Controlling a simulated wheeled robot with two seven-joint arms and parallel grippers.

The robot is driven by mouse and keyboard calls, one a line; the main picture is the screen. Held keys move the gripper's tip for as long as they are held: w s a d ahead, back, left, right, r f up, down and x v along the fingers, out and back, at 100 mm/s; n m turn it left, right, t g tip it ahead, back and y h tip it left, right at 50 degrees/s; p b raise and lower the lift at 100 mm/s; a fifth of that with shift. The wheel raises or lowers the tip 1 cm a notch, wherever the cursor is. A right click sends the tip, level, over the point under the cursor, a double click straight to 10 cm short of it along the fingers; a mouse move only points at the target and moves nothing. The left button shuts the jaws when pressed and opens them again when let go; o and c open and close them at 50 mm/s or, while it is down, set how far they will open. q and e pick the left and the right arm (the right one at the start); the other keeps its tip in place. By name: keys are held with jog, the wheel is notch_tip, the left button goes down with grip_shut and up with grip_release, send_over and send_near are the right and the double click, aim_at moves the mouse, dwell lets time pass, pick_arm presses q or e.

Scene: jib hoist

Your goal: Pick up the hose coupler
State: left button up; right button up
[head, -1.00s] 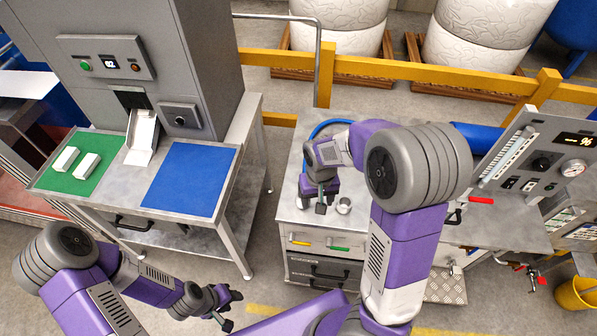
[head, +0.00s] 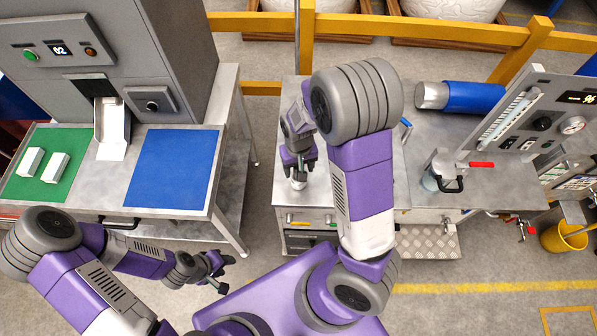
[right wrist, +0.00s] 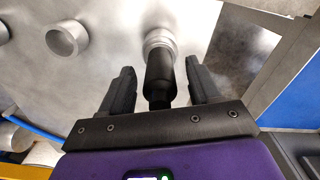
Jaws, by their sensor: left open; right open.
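A piece with a black body and a silver collar, which looks like the hose coupler (right wrist: 159,76), stands between the fingers of my right gripper (right wrist: 158,70) in the right wrist view. The fingers are open with a gap on both sides of the black body. In the head view my right gripper (head: 299,168) is low over the metal bench, and a small silver part of the coupler (head: 299,183) shows below it. My left gripper (head: 213,272) is open and empty in front of the left table.
A silver ring-shaped fitting (right wrist: 67,38) stands on the bench top, apart from my gripper. A blue hose (right wrist: 35,133) lies at the left. A blue cylinder (head: 473,97) and a gauge panel (head: 545,125) are at the bench's right. A yellow rail (head: 400,28) runs behind.

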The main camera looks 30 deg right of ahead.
grip_shut()
dwell(0.4)
